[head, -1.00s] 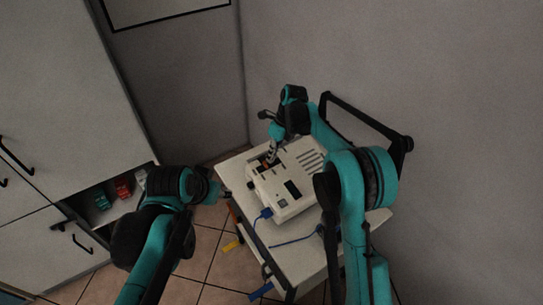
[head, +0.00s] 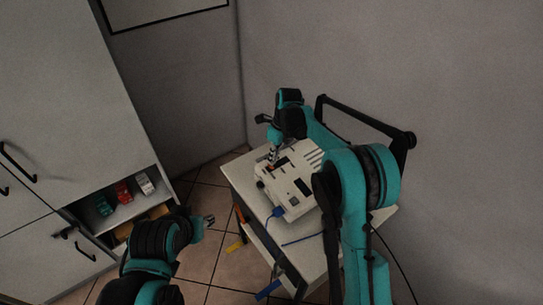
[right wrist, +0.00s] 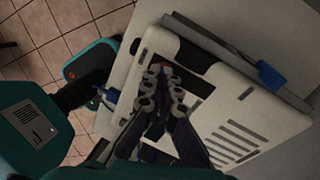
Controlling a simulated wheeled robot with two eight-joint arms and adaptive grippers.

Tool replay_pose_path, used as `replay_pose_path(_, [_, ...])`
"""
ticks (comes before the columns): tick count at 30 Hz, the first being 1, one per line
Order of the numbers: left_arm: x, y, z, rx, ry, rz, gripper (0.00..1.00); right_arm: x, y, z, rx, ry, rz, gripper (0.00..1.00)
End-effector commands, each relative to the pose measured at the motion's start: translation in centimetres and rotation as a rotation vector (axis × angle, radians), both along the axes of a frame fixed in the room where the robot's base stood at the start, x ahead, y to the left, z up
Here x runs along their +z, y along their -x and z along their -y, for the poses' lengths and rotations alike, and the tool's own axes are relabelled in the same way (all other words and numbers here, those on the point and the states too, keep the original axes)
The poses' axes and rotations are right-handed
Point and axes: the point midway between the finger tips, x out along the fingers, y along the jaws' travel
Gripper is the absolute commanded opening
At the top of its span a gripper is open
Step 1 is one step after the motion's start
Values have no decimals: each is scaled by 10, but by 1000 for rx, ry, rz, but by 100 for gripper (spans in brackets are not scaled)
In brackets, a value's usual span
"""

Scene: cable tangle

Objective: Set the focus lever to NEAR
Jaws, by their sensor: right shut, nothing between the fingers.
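The white projector (head: 290,186) sits on the cart top, and its body also shows in the right wrist view (right wrist: 225,105). A small orange part, probably the focus lever (head: 271,167), shows at a dark recess in the projector. It also shows in the right wrist view (right wrist: 166,70), right at the fingertips; I cannot tell whether they touch it or which setting it is at. My right gripper (head: 273,154) is shut and empty, pointing down at this recess. My left gripper (head: 209,220) is left of the cart, away from the projector; its jaw gap is too small to judge.
The white cart top (head: 318,262) stands near the wall. A blue plug and cable (head: 279,212) lie at the projector's near side. An open cabinet shelf at left holds a green item (head: 104,205), a red item (head: 123,192) and a white item (head: 145,183). Tiled floor lies between.

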Motion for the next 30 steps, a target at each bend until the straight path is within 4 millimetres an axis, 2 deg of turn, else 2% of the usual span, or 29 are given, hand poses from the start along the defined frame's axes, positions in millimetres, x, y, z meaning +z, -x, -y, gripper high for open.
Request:
replay_pose_path(14, [0, 0, 0, 0, 0, 0, 38, 0, 1, 0, -4, 4, 2, 0])
replay_pose_path(17, [0, 0, 0, 0, 0, 0, 38, 12, 1, 2, -4, 4, 2, 0])
replay_pose_path(27, [0, 0, 0, 0, 0, 0, 38, 84, -1, 13, -4, 4, 2, 0])
replay_pose_path(30, [0, 0, 0, 0, 0, 0, 38, 101, -2, 15, -3, 4, 2, 0])
